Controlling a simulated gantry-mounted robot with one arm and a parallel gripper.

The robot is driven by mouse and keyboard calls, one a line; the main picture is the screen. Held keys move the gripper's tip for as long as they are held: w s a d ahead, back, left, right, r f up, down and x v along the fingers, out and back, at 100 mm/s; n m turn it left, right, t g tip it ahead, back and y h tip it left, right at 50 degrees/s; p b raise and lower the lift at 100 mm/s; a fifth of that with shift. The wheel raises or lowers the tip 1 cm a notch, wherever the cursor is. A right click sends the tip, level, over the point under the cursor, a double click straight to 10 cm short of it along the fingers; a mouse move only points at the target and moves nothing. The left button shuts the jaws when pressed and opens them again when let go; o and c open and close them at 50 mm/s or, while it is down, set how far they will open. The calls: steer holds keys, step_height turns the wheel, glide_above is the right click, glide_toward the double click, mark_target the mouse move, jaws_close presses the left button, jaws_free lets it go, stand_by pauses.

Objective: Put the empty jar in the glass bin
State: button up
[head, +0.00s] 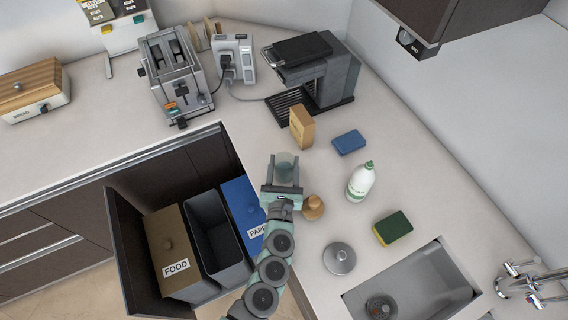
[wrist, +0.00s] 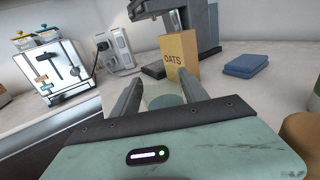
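The clear glass jar (head: 286,168) stands at the counter's left part, with a greenish tint low in it. It also shows in the wrist view (wrist: 166,96), blurred by its transparency. My gripper (head: 284,172) has its two fingers on either side of the jar; in the wrist view (wrist: 160,82) the fingers are apart with the jar between them. I cannot tell whether they touch it. The pull-out drawer holds a brown FOOD bin (head: 175,248), an open grey bin (head: 216,235) and a blue PAPER bin (head: 243,212). No GLASS label is visible.
A sink (head: 410,290) is at lower right. A coffee machine (head: 313,72) and toaster (head: 172,72) are behind.

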steer(key=o, duration=0.4)
steer(key=shift+c, duration=0.2)
steer(key=shift+s+r, duration=0.1)
steer(key=shift+r, duration=0.1)
steer(key=s, duration=0.8)
steer(key=s+a, duration=0.1)
steer(key=s, duration=0.2)
steer(key=shift+s, duration=0.4)
